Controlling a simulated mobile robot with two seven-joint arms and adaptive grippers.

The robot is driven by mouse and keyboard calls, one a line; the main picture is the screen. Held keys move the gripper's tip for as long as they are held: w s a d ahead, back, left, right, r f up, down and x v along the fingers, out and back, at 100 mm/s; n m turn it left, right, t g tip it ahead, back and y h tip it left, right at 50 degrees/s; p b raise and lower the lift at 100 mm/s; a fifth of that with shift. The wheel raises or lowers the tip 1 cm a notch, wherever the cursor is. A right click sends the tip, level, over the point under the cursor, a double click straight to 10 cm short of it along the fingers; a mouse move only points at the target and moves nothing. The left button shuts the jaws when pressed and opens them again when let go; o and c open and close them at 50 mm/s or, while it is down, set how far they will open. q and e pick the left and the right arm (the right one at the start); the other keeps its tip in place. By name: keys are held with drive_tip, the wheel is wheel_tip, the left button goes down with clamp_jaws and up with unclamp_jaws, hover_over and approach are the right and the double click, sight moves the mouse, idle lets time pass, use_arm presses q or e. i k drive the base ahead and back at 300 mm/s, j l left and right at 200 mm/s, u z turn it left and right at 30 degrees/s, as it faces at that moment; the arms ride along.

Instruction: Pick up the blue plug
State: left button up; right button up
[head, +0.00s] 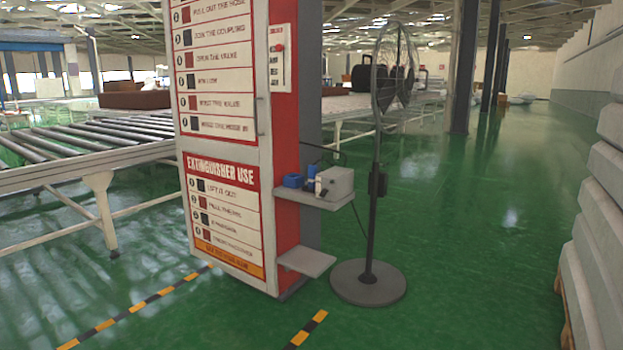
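A small blue block-like object (293,180), which looks like the blue plug, lies on a grey shelf (325,203) on the side of the red and white extinguisher cabinet (225,130). A second small blue piece (311,171) shows just right of it, close to a grey box (335,182) on the same shelf. These things are small in the head view, so their exact shapes cannot be told. Neither of my grippers is in view.
A pedestal fan (368,285) stands right of the shelf. A lower shelf (306,261) juts out below. A roller conveyor (70,150) runs at left, and stacked white mattresses (598,230) stand at right. Green floor (470,250) is clear between fan and stack.

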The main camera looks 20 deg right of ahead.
sight(312, 169)
drive_tip(key=i+l, duration=0.3)
drive_tip(key=i+l+u, duration=0.1)
drive_tip(key=i+l, duration=0.2)
drive_tip(key=l, duration=0.2)
drive_tip(key=i+l, duration=0.5)
drive_tip(key=l, duration=0.2)
drive_tip(key=i+l+u, duration=0.15)
drive_tip(key=i+l, duration=0.25)
drive_tip(key=l, duration=0.35)
drive_tip(key=i+l+u, duration=0.15)
drive_tip(key=l, duration=0.25)
drive_tip(key=i+l, duration=0.25)
drive_tip(key=l, duration=0.2)
drive_tip(key=i+l+u, duration=0.15)
drive_tip(key=l, duration=0.25)
drive_tip(key=i+l, duration=0.15)
drive_tip(key=l, duration=0.3)
drive_tip(key=i+l+u, duration=0.15)
drive_tip(key=l, duration=0.3)
